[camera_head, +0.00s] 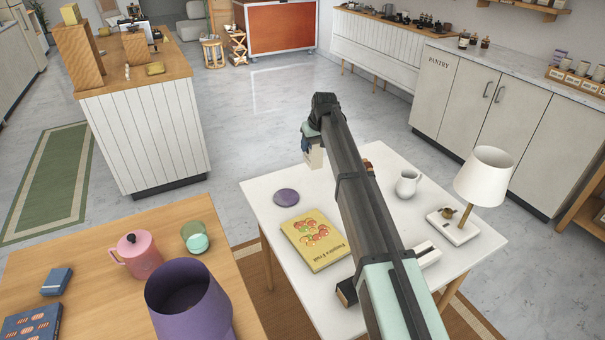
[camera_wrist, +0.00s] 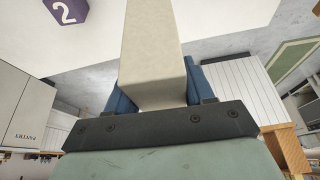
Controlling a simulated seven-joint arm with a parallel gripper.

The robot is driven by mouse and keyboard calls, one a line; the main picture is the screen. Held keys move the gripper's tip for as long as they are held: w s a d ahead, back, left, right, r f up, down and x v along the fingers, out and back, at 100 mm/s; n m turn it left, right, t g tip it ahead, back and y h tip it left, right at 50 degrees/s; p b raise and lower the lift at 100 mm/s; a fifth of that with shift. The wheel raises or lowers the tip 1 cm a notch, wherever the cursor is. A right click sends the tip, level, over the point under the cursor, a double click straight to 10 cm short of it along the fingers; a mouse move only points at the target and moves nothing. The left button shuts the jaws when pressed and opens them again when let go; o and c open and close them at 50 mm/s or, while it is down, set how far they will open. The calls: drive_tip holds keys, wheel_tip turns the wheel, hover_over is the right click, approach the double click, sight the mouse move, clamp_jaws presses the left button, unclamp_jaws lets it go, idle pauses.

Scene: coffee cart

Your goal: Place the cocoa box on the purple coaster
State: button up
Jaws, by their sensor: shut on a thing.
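The cocoa box (camera_head: 317,156) is a pale beige block held in my gripper (camera_head: 311,143) above the far edge of the white table. In the wrist view the box (camera_wrist: 155,50) fills the space between the two blue fingers of my gripper (camera_wrist: 157,88), which is shut on it. Its printed faces do not show. The purple coaster (camera_head: 286,197) lies flat and bare on the white table's left part, left of and nearer than the box. In the wrist view a purple shape marked "2", apparently the coaster (camera_wrist: 66,10), is at the top left, apart from the box.
The white table (camera_head: 262,222) also holds a yellow book (camera_head: 313,240) close to the coaster, a white pitcher (camera_head: 407,183) and a lamp (camera_head: 484,178). My arm hides part of the table. A wooden table (camera_head: 105,295) with a pink pot (camera_head: 138,254) stands at the left.

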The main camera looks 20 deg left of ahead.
drive_tip(key=s+a+r, duration=0.1)
drive_tip(key=s+a, duration=0.6)
drive_tip(key=s, duration=0.4)
drive_tip(key=shift+n, duration=0.4)
drive_tip(key=f, duration=0.9)
drive_tip(key=shift+w+d+f, duration=0.1)
drive_tip(key=shift+w+f, duration=0.15)
drive_tip(key=shift+f, duration=0.05)
drive_tip(key=shift+f, duration=0.15)
drive_tip(key=o, duration=1.2)
drive_tip(key=shift+o, duration=0.2)
drive_tip(key=v, duration=1.2)
drive_tip(key=shift+w+d, duration=0.1)
